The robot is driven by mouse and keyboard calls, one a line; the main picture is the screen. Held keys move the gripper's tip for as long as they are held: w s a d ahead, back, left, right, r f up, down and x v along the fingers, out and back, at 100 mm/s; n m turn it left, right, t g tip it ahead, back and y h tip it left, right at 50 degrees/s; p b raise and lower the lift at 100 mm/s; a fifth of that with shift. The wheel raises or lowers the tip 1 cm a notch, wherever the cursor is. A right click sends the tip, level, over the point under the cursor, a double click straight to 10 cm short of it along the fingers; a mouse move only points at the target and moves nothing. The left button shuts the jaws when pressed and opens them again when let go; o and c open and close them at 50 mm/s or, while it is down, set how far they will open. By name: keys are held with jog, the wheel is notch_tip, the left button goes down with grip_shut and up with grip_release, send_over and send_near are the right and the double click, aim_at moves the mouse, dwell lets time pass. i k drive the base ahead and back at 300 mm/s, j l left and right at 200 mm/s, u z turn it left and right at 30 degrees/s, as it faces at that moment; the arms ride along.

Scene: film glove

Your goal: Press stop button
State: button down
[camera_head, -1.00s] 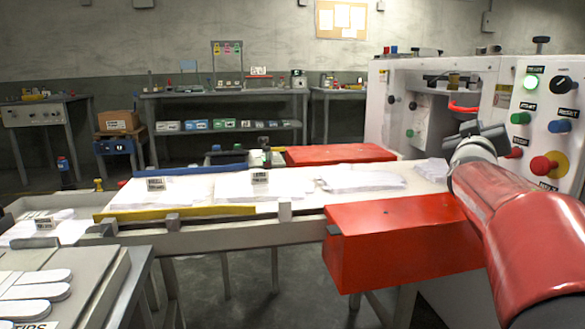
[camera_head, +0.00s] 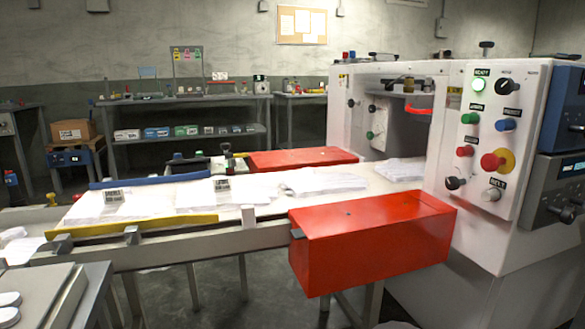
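A white control panel (camera_head: 512,80) is on the front of the machine at the right. It has a small red button (camera_head: 465,151) at lower left, under a label too small to read for certain. Beside it is a larger red mushroom button (camera_head: 490,162) on a yellow disc. Above are a green button (camera_head: 470,118) and a blue button (camera_head: 505,124). All of these are unobstructed. My gripper is not in view.
White glove film sheets (camera_head: 215,192) lie on the belt. A black knob (camera_head: 504,85) and a silver knob (camera_head: 491,194) share the panel. Dark boxes (camera_head: 562,110) stand right of it.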

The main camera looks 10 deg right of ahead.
aim_at(466, 151)
jog(key=z, duration=1.35)
